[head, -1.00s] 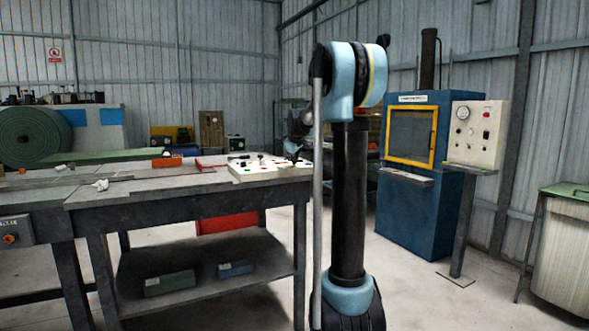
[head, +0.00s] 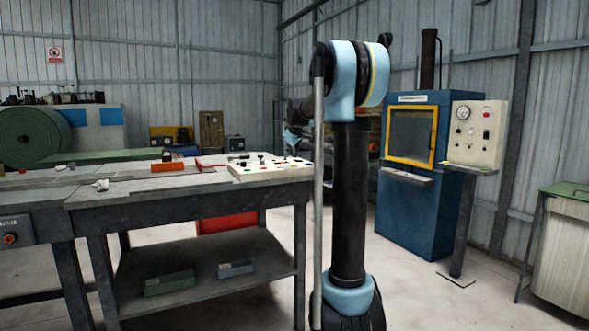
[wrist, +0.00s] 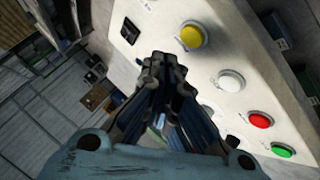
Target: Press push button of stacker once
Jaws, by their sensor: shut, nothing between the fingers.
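A white control panel (head: 262,172) with several coloured buttons and dark knobs lies on the near workbench in the head view. The wrist view shows it close up and tilted, with a yellow button (wrist: 192,36), a white button (wrist: 231,79), a red button (wrist: 260,120) and a green button (wrist: 282,150). A black switch (wrist: 130,29) is at the upper left. Labels are too small to read, so I cannot tell which button is the stacker's. My gripper (wrist: 163,64) is shut and empty, its tips below and left of the yellow button in the picture. I cannot tell the gap.
The workbench (head: 200,199) stands left of my arm. A blue press cabinet (head: 412,220) and its upright control box (head: 478,135) stand at the right. A ribbed bin (head: 563,255) is at the far right. Floor between bench and press is clear.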

